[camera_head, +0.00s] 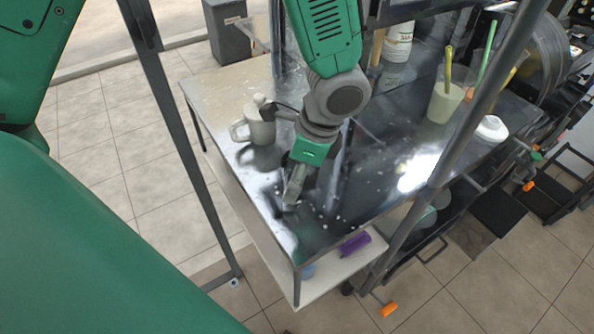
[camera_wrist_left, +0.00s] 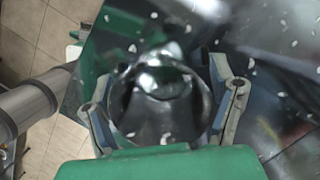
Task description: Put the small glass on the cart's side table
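My left gripper (camera_head: 294,193) points down over the left part of the cart's shiny metal side table (camera_head: 335,222). In the left wrist view, its two fingers (camera_wrist_left: 162,104) stand on either side of a small clear glass (camera_wrist_left: 163,118), pads against its walls. The glass's round outline fills the space between them, and the speckled metal top shows behind and through it. In the head view the glass cannot be made out clearly at the fingers. Whether its base touches the table is not clear. My right gripper is not in view.
A pale lidded mug (camera_head: 262,128) stands on the table left of my gripper. A cup with a yellow-handled utensil (camera_head: 445,100), a white-lidded container (camera_head: 491,129) and a white tub (camera_head: 398,45) stand to the right. Dark frame posts (camera_head: 175,120) cross in front. A purple object (camera_head: 355,244) lies below.

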